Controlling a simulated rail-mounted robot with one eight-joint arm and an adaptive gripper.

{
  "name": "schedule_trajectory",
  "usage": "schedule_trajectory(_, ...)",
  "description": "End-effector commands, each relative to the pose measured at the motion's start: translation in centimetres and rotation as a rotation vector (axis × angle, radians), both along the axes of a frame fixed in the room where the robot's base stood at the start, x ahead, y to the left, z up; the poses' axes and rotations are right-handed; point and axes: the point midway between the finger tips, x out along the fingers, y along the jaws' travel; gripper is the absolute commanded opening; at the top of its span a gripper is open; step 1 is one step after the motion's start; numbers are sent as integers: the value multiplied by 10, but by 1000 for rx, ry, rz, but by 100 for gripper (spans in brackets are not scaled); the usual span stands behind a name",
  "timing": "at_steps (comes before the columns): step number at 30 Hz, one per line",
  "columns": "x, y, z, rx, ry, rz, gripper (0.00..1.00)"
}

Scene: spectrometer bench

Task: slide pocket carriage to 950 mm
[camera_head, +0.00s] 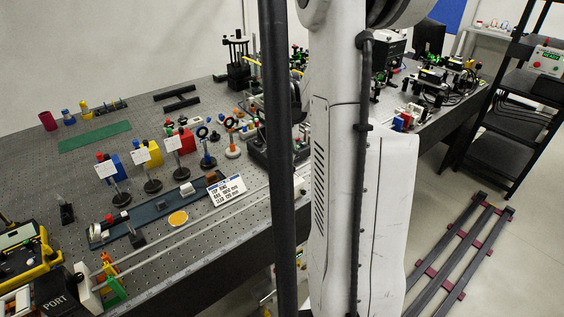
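I cannot tell for sure which part is the pocket carriage. Two parallel pale rods (190,233) run along the bench's front edge and pass behind my dark column at the right. At their left end a small green and orange piece (112,280) stands next to a white block (88,287). My gripper is out of view.
Several labelled posts with coloured blocks stand behind the plate. A black box marked PORT (60,294) is at the lower left. My column and white arm hide the bench's middle. A black rack (510,100) stands right.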

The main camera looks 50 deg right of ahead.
Motion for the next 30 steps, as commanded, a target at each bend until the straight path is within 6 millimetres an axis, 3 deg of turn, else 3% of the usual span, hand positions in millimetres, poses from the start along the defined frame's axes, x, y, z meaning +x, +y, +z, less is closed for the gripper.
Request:
schedule_trajectory(13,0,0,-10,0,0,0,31)
schedule_trajectory(21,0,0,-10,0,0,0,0)
schedule_trajectory(30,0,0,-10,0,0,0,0)
